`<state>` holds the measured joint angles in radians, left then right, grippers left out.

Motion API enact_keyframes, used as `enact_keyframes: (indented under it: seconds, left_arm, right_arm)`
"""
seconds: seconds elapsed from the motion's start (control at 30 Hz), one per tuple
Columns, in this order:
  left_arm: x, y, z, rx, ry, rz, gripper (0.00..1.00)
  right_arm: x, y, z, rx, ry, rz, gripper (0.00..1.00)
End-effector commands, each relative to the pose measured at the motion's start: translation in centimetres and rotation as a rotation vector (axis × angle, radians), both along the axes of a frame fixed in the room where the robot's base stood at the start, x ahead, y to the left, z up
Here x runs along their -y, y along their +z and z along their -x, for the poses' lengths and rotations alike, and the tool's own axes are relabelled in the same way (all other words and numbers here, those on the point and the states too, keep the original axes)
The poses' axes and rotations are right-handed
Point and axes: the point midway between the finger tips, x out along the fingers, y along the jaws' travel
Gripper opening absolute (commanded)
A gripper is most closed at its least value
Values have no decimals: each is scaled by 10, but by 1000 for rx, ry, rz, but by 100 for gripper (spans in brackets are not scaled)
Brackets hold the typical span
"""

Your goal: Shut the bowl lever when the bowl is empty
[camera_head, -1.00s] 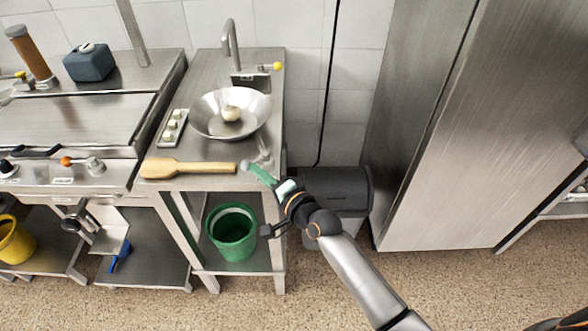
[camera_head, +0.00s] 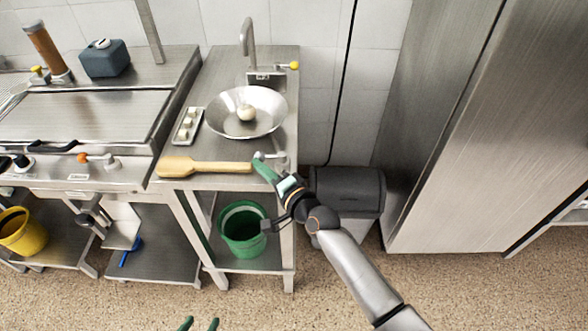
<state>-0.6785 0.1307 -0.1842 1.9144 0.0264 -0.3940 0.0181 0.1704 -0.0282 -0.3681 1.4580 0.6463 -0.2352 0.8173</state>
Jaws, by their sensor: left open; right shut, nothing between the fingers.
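The wide metal bowl (camera_head: 222,118) is set in the counter under the tap. It is not empty: a round pale lump (camera_head: 246,113) lies in it. A small silver lever (camera_head: 277,155) sits at the counter's front right, below the bowl, and looks roughly sideways. My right gripper (camera_head: 259,161) is shut with its green fingers at the lever's left end; whether they touch is unclear. My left gripper (camera_head: 200,324) is open and empty at the bottom edge, with only its green fingertips showing, far from the bowl.
A wooden paddle (camera_head: 203,167) lies along the counter front, close to my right fingers. A tray (camera_head: 187,126) with pale pieces is left of the bowl. A tap (camera_head: 248,40) with a yellow-tipped handle (camera_head: 293,65) stands behind. A green bucket (camera_head: 243,229) is on the shelf below.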

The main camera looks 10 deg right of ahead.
Motion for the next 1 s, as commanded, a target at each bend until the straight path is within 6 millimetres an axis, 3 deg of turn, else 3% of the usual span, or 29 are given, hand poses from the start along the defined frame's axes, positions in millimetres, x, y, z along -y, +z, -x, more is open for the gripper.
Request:
enact_keyframes:
  seconds: [0.67, 0.87, 1.0]
  left_arm:
    - [0, 1, 0, 0, -1, -1, 62]
    - [0, 4, 0, -1, -1, -1, 62]
    - [0, 5, 0, -1, -1, -1, 62]
  right_arm:
    - [2, 1, 2, 1, -1, 0, 0]
    - [13, 3, 23, -2, -1, 1, 0]
    - [26, 7, 47, -2, -1, 1, 0]
